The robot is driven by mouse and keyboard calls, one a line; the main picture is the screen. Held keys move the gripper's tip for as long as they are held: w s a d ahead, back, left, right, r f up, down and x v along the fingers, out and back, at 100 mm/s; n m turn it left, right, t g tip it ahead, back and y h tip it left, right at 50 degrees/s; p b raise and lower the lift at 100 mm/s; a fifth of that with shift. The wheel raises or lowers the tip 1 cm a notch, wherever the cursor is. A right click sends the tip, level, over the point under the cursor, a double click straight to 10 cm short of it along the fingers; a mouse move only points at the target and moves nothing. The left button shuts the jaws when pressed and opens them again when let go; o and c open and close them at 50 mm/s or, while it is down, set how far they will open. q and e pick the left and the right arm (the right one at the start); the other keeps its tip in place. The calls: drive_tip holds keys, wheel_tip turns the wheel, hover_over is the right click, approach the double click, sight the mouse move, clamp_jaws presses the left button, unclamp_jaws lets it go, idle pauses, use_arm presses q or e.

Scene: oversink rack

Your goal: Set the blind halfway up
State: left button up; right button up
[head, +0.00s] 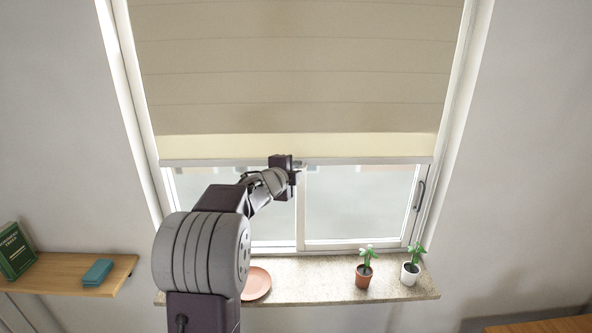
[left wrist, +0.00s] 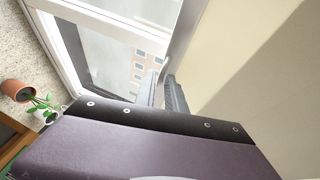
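The beige blind (head: 300,65) hangs over the upper part of the window, with a paler band and a grey bottom bar (head: 370,160) along its lower edge. Its bottom edge stands well above the sill. My left gripper (head: 298,167) is at the middle of the bottom bar. In the left wrist view the two fingers (left wrist: 165,92) are close together, with the grey bottom bar (left wrist: 186,40) running in between them, and the blind's cloth (left wrist: 250,60) is on the right. The gripper looks shut on the bar; the fingertips are partly hidden. My right gripper is not in view.
The window sill (head: 320,290) bears a pink plate (head: 257,284), a plant in a terracotta pot (head: 364,274) and one in a white pot (head: 411,273). A wooden shelf (head: 70,283) at left holds a green book (head: 14,250) and a teal block (head: 97,272). A window handle (head: 420,194) is at right.

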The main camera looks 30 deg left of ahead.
use_arm(q)
drive_tip(key=shift+o, duration=0.6)
drive_tip(key=v, duration=0.9)
drive_tip(key=shift+a, duration=0.1)
